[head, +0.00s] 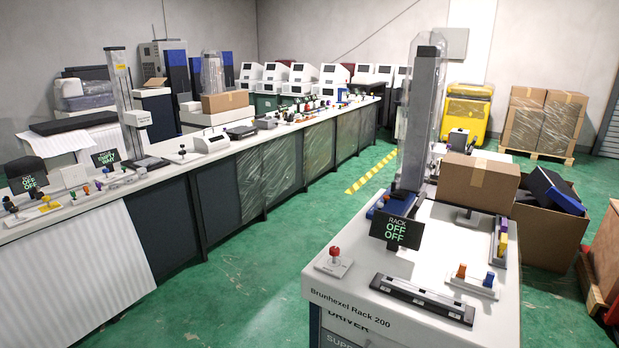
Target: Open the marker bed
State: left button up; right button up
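No label in the head view reads "marker bed", and I cannot tell which machine it is. The near white machine (350,299) is labelled "Brunhexel Rack 200". On it stand a black display (395,231) reading "RACK OFF OFF", a red-knobbed lever (334,256), a long dark bar (422,298) and a white block (468,287) with orange and blue knobs. On the left bench, one dark display (28,183) reads "OFF OFF"; another (105,158) has text too small to read surely. Neither of my grippers is in view.
A long bench (232,157) with several devices runs from the left to the back. Green floor (240,285) is clear between bench and near machine.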

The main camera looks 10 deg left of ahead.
aim_at(145, 164)
jog(key=i, duration=0.6)
jog(key=u, duration=2)
jog(key=i, duration=1.85)
jog(key=z, duration=0.8)
